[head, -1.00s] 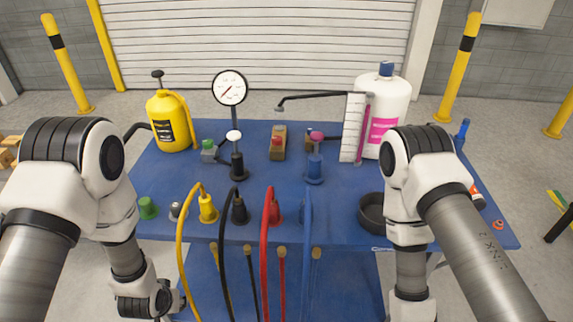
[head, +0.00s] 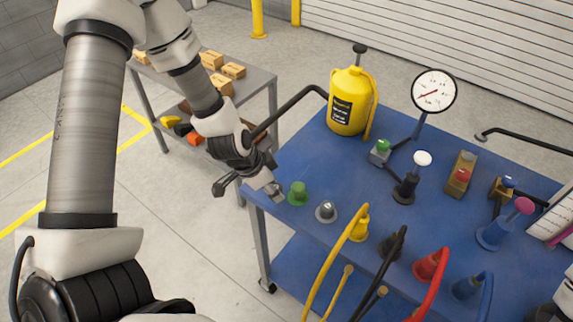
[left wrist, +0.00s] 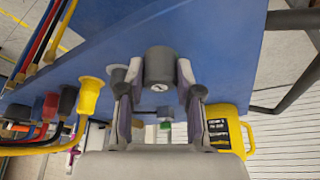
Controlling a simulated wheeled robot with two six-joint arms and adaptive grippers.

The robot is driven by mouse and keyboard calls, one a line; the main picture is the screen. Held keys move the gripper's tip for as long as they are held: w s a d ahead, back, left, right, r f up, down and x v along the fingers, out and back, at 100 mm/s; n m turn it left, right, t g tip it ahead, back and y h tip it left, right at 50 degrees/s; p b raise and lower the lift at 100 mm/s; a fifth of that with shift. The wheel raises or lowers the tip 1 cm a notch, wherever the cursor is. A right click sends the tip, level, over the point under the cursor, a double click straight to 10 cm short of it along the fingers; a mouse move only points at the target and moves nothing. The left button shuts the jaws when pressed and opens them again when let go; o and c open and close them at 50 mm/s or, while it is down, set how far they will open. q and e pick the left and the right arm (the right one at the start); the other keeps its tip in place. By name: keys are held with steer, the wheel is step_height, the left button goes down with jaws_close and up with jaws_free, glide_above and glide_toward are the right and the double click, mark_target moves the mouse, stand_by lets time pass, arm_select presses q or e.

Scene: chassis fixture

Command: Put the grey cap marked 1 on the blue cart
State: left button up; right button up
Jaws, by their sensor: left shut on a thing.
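The grey cap (left wrist: 160,66) is between the two fingers of my left gripper in the left wrist view, with a small mark on its near face that is hard to read. My left gripper (head: 268,187) is shut on it. In the head view the gripper is at the left corner of the blue cart (head: 312,160), just left of a green cap (head: 298,193). I cannot tell whether the held cap touches the cart top. My right gripper is out of view.
A small grey fitting (head: 326,211), a yellow hose cap (head: 358,228) and black, red and blue hose fittings line the cart's front edge. A yellow canister (head: 349,103) and a gauge (head: 433,91) stand farther back. A shelf with boxes (head: 232,71) is behind left.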

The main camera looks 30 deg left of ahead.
arm_select(q)
steer(key=b, duration=0.3)
glide_above(284, 177)
steer(key=s, duration=0.2)
steer(key=shift+w+a+f, duration=0.2)
steer(key=shift+a+f, duration=0.1)
steer(key=shift+f, duration=0.2)
steer(key=f+b, duration=0.3)
steer(key=shift+w+a+f, duration=0.1)
steer(key=shift+w+f, duration=0.15)
steer(key=shift+f, duration=0.1)
steer(key=shift+r, duration=0.15)
steer(key=shift+c, duration=0.3)
steer(key=shift+s, duration=0.1)
steer(key=o, duration=0.9)
steer(key=shift+c, duration=0.2)
